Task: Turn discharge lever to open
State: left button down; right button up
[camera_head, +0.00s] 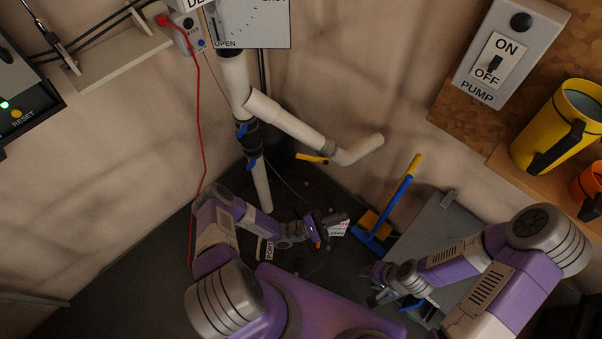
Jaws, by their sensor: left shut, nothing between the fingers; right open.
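No lever in view carries a readable discharge label. A yellow-handled lever (312,158) sits on the white branch pipe (290,122), its handle lying nearly along the picture's horizontal. A pale placard (262,25), cut off by the top edge, reads OPEN at its lower left, with a partly cut word at upper right. Blue valve handles (243,130) sit on the vertical pipe. My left gripper (340,222) is shut and empty, below the yellow lever in the picture and apart from it. My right gripper (372,285) is open and empty, low at right of centre.
A pump switch box (507,50) with ON and OFF is on the right wall. A yellow mug (556,125) and an orange mug (590,185) stand on a wooden shelf. A red cable (201,120) hangs at left.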

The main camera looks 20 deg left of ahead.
pick_arm(q)
jog(key=w+a+f+n+t+y+b, duration=0.2)
jog(key=w+a+f+n+t+y, duration=0.1)
jog(key=a+n+t+y, duration=0.55)
jog(key=n+t+y+b, duration=0.1)
jog(key=n+t+y, duration=0.45)
jog(key=y, duration=0.75)
send_near(312, 158)
jog(key=w+a+f, duration=0.1)
jog(key=w+a, duration=0.2)
jog(key=a, duration=0.1)
jog(key=shift+g, duration=0.3)
jog(key=r, duration=0.1)
jog(key=w+r, duration=0.1)
jog(key=r, duration=0.2)
jog(key=shift+w+d, duration=0.15)
jog(key=shift+d, duration=0.15)
